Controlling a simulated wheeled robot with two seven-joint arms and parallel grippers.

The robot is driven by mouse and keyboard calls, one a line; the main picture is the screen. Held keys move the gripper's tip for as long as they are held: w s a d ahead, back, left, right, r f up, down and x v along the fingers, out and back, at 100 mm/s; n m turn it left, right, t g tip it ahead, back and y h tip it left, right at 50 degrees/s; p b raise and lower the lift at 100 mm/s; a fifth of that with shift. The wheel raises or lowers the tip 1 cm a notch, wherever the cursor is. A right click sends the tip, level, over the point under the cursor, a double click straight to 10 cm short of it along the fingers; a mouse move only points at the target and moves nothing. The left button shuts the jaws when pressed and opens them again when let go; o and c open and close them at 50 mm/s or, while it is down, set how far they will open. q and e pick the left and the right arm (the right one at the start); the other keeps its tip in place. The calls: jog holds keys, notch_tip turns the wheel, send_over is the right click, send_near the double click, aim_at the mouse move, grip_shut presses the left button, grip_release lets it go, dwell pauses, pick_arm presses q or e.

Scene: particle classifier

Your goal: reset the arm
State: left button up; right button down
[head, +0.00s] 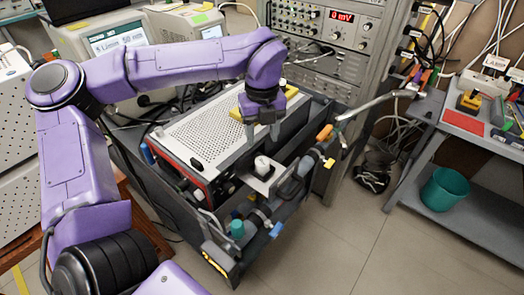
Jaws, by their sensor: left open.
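My left arm (190,62), purple with black joints, comes in from the left and reaches across to the middle of the view. My left gripper (263,131) hangs from its end with the fingers pointing down. The fingers are apart and nothing shows between them. The gripper is above a small white rounded part (262,165) on a metal plate, with a visible gap in the picture. My right gripper is out of view.
A grey box with a perforated top (212,133) sits in a dark cart beneath the arm. An instrument rack (350,65) reading "0 mV" stands behind. A grey shelf (470,215) with a teal bin (444,190) is at right. Open floor (345,240) lies at front right.

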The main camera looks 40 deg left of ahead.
pick_arm(q)
jog(key=shift+r, duration=1.75)
